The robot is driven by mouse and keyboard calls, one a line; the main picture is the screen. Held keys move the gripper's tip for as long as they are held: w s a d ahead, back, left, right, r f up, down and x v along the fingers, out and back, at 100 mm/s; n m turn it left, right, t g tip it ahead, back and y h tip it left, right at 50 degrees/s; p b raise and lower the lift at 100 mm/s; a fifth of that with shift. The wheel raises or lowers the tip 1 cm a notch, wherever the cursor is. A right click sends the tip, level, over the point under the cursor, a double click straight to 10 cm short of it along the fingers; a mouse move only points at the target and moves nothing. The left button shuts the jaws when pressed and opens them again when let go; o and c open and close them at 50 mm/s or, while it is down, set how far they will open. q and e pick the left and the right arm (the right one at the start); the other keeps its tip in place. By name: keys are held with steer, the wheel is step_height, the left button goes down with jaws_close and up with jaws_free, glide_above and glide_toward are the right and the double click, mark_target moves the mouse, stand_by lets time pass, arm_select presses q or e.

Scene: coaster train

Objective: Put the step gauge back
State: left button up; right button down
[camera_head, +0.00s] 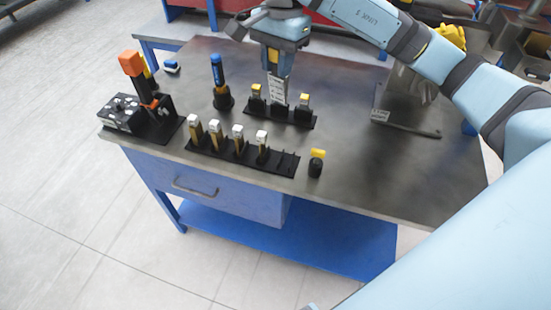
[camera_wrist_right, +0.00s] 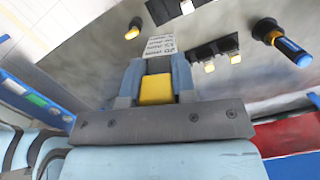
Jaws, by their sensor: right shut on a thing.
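My right gripper (camera_head: 279,68) points down over the table and is shut on the step gauge (camera_head: 277,89), a flat grey plate with printed lettering. In the right wrist view, the gauge's yellow grip (camera_wrist_right: 156,89) sits between the fingers and its lettered plate (camera_wrist_right: 160,45) reaches beyond them. A black rack (camera_head: 288,122) holds two yellow-topped gauges, at left (camera_head: 256,91) and right (camera_head: 304,101). In the head view the held gauge's lower end overlaps the rack's middle; I cannot tell whether it touches. My left gripper is not in view.
A long black rack (camera_head: 285,162) with several white-topped pieces lies in front. A yellow-topped piece (camera_head: 317,162) stands to its right. A blue-handled tool (camera_head: 217,75) stands left of the gauge rack. A grey angled plate (camera_head: 405,98) stands at right. The front right tabletop is clear.

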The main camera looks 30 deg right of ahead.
step_height(320, 180, down, 20)
steer(key=d+m+p, duration=0.1)
steer(key=d+p, duration=0.1)
steer(key=shift+d+f, duration=0.25)
steer(key=shift+d, duration=0.15)
steer(key=shift+s+f, duration=0.1)
steer(key=shift+f+b, duration=0.55)
steer(key=shift+b, duration=0.25)
steer(key=c, duration=0.9)
jaws_free()
